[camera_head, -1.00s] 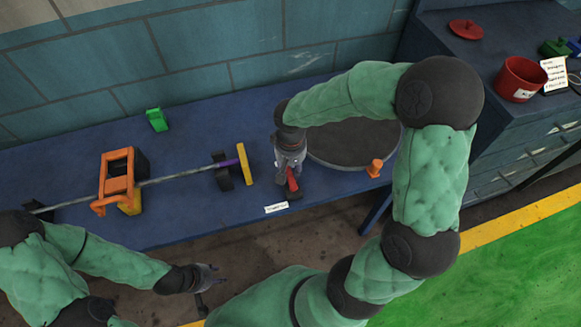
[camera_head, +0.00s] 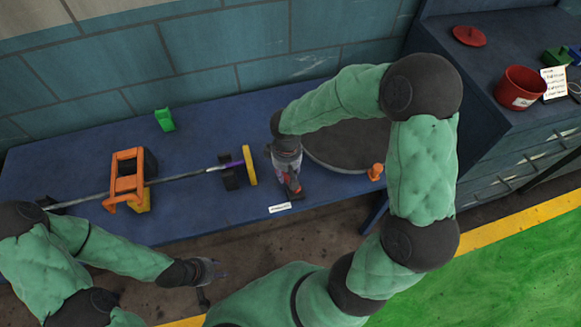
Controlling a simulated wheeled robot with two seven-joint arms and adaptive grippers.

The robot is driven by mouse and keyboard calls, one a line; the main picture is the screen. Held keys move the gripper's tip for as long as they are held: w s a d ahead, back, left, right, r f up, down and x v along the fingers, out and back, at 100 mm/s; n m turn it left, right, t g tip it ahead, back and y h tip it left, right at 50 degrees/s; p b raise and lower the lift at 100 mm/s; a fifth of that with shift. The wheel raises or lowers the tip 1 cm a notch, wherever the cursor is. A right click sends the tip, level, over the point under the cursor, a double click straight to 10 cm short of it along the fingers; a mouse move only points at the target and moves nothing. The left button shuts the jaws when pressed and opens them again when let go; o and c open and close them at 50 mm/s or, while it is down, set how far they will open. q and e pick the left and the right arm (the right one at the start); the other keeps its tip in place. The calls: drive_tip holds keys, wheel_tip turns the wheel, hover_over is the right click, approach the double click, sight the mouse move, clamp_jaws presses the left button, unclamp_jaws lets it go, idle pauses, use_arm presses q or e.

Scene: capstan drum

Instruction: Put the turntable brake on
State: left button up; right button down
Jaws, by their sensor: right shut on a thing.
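The grey round turntable (camera_head: 345,149) lies on the blue bench, partly hidden behind my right arm. An orange knob (camera_head: 375,172) stands at its right front edge. My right gripper (camera_head: 290,186) points down at the turntable's left side and is shut on a red lever, the brake handle (camera_head: 293,190), which is mostly hidden by the fingers. A white label (camera_head: 280,208) lies in front of it on the bench edge. My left gripper (camera_head: 215,272) is in front of the bench, low and away from everything, its fingers apart.
A metal rod with an orange frame (camera_head: 127,178), a yellow disc (camera_head: 249,165) and dark supports lies along the bench's left. A green block (camera_head: 164,119) sits behind it. A red pot (camera_head: 520,88) and red lid (camera_head: 469,36) stand on the right cabinet.

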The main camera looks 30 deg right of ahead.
drive_tip(key=n, duration=0.1)
drive_tip(key=a+n+p, duration=0.1)
drive_tip(key=n, duration=0.1)
drive_tip(key=shift+s+a+r+p, duration=0.1)
drive_tip(key=shift+s+r+p, duration=0.05)
drive_tip(key=shift+p, duration=0.15)
drive_tip(key=n+p, duration=0.1)
drive_tip(key=a+n+p, duration=0.1)
drive_tip(key=n, duration=0.1)
drive_tip(key=shift+s+a+n, duration=0.1)
drive_tip(key=shift+s+n, duration=0.2)
drive_tip(key=shift+s, duration=0.1)
drive_tip(key=n+p, duration=0.1)
drive_tip(key=s+a+n, duration=0.1)
drive_tip(key=n, duration=0.1)
drive_tip(key=shift+p, duration=0.4)
drive_tip(key=shift+s+a+n+p, duration=0.1)
drive_tip(key=shift+s+n+p, duration=0.15)
drive_tip(key=shift+n, duration=0.4)
drive_tip(key=shift+s+a+n+p, duration=0.15)
drive_tip(key=shift+n+p, duration=0.15)
drive_tip(key=shift+n, duration=0.35)
drive_tip(key=shift+d, duration=0.1)
drive_tip(key=c, duration=0.9)
unclamp_jaws()
